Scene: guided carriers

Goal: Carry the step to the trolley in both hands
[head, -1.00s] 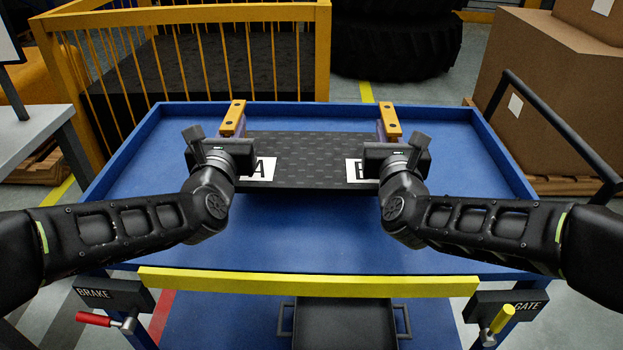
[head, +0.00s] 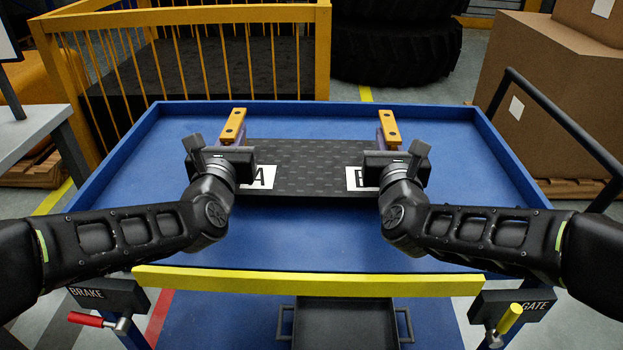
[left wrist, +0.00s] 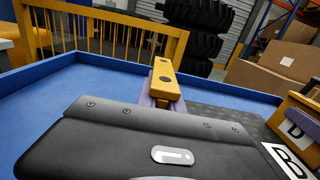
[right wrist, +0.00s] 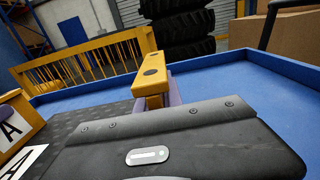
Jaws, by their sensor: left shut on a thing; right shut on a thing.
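The step is a dark, textured board (head: 310,165) with white A (head: 262,178) and B (head: 362,178) labels. A yellow handle stands at its left (head: 233,122) and right (head: 390,124). My left gripper (head: 238,143) is shut on the left handle and my right gripper (head: 384,143) on the right; their wrists hide much of the grip. The handles also show in the left wrist view (left wrist: 164,80) and right wrist view (right wrist: 152,78). The step looks level over the trolley's blue tray (head: 310,240); I cannot tell whether it touches the tray floor.
The tray has raised blue rims and a yellow front bar (head: 310,282). BRAKE (head: 95,295) and GATE (head: 520,304) levers flank its front. A yellow cage (head: 323,50), black tyres (head: 395,45) and cartons (head: 560,90) stand behind. Tray floor is bare around the step.

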